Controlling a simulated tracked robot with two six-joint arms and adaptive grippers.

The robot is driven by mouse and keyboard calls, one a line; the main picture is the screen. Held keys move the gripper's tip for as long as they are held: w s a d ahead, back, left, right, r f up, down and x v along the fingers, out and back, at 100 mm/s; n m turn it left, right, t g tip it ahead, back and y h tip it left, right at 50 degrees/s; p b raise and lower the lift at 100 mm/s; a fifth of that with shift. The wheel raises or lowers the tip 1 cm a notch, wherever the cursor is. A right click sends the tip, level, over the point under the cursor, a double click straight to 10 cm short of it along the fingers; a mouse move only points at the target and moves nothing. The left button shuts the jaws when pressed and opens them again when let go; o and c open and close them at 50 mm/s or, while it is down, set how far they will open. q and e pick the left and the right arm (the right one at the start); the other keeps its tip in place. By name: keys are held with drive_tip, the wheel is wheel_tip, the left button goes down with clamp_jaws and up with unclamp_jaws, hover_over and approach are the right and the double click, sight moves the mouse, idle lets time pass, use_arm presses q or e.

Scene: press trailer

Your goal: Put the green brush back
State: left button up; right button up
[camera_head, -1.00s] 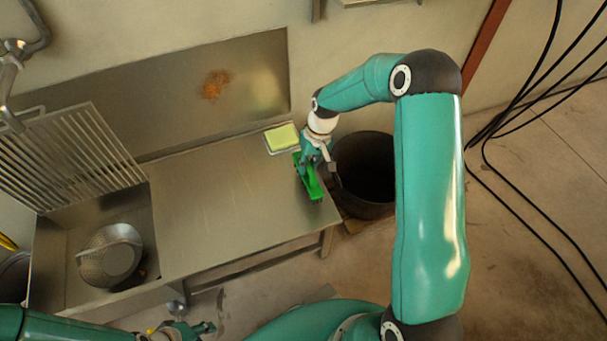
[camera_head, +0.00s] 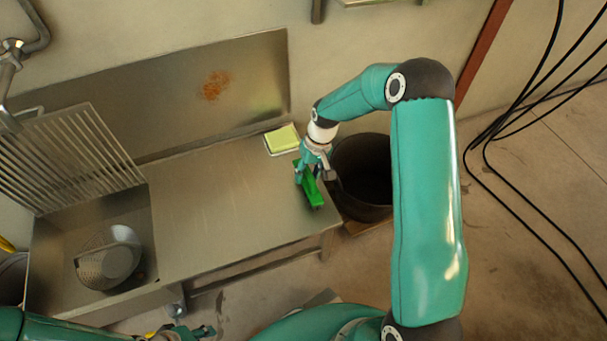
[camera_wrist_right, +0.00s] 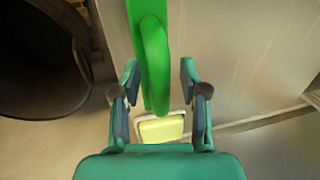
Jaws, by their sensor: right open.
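The green brush (camera_head: 313,191) is at the right end of the steel worktop (camera_head: 215,215). Its green handle (camera_wrist_right: 151,50) runs between my right gripper's fingers in the right wrist view. My right gripper (camera_head: 308,171) is open around the handle, with a visible gap on each side. The fingers also show in the right wrist view (camera_wrist_right: 158,85). The brush's bristles are hidden. My left gripper (camera_head: 203,330) is low at the left of the head view, away from the brush; its jaw opening is unclear.
A yellow-green sponge (camera_head: 282,138) lies on a small white tray at the worktop's back. A dark bin (camera_head: 368,190) stands just right of the worktop. At left are a sink with a metal strainer (camera_head: 108,262) and a slatted rack (camera_head: 75,160). The middle worktop is clear.

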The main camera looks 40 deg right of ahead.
wheel_tip(320, 180, up, 11)
drive_tip(key=d+p, duration=0.2)
drive_tip(key=p, duration=0.2)
drive_tip(key=s+a+f+y, duration=0.1)
drive_tip(key=s+a+f, duration=0.5)
drive_tip(key=a+f, duration=0.45)
drive_tip(key=s+a+f, duration=0.2)
drive_tip(key=s+a, duration=0.4)
drive_tip(key=s, duration=0.1)
drive_tip(key=s+a+f, duration=0.3)
drive_tip(key=s+a, duration=0.2)
drive_tip(key=s, duration=0.1)
drive_tip(key=shift+s+a+f+n+y, duration=0.3)
drive_tip(key=shift+s+a+n+y, duration=0.1)
wheel_tip(320, 180, up, 27)
drive_tip(key=p, duration=2.6)
drive_tip(key=shift+f, duration=0.2)
drive_tip(key=shift+s, duration=0.1)
